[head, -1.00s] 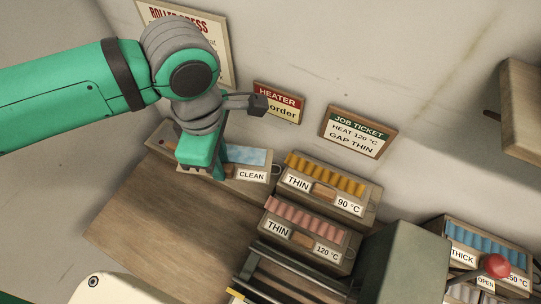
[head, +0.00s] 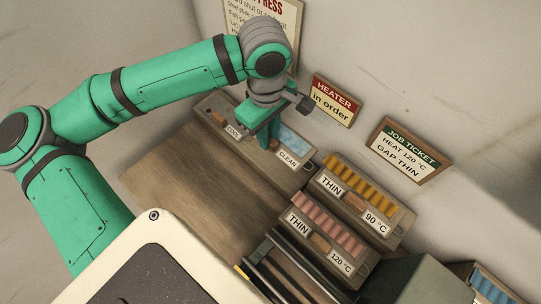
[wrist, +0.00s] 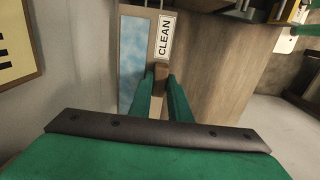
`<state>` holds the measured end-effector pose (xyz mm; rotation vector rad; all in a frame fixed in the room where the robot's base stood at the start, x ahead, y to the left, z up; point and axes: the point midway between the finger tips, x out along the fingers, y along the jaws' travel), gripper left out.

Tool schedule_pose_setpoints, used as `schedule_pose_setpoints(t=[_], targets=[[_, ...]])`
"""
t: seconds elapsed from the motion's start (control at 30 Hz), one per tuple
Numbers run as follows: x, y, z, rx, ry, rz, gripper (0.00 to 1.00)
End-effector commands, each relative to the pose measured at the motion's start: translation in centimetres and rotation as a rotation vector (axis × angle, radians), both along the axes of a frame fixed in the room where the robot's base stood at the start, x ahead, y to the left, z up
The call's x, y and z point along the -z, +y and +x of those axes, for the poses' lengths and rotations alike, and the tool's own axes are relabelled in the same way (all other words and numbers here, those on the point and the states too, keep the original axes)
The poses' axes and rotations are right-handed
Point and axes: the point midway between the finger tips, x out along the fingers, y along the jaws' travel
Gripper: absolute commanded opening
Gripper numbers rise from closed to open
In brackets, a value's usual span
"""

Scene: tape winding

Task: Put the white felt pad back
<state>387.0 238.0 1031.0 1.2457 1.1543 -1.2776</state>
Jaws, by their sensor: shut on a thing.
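My gripper (head: 268,143) is over the wooden rack at the back wall, next to the light blue surface (head: 293,143) above the CLEAN label (head: 288,158). In the wrist view its two green fingers (wrist: 160,85) are shut on a small brown wooden block (wrist: 161,73), which looks like a handle. The block is beside the near end of the blue strip (wrist: 132,57) and the CLEAN label. I cannot make out white felt; whatever is under the block is hidden by the fingers. I cannot tell whether the block touches the rack.
The rack's left part has a small label (head: 233,131) and a brown knob (head: 219,118). To the right stand a yellow-roll box (head: 357,191) marked 90 °C and a pink-roll box (head: 328,225) marked 120 °C. The wooden bench (head: 190,185) in front is bare. Signs hang behind.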

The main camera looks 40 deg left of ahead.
Motion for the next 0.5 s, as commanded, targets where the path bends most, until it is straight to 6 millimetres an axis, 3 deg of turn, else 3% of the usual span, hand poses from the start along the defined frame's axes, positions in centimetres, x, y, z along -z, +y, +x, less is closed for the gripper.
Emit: schedule_pose_setpoints(t=[0.2, 0.5], targets=[[4.9, -0.1, -0.1, -0.002, 0.0, -0.004, 0.0], [7.6, -0.1, 0.0, 0.001, -0.001, 0.0, 0.0]])
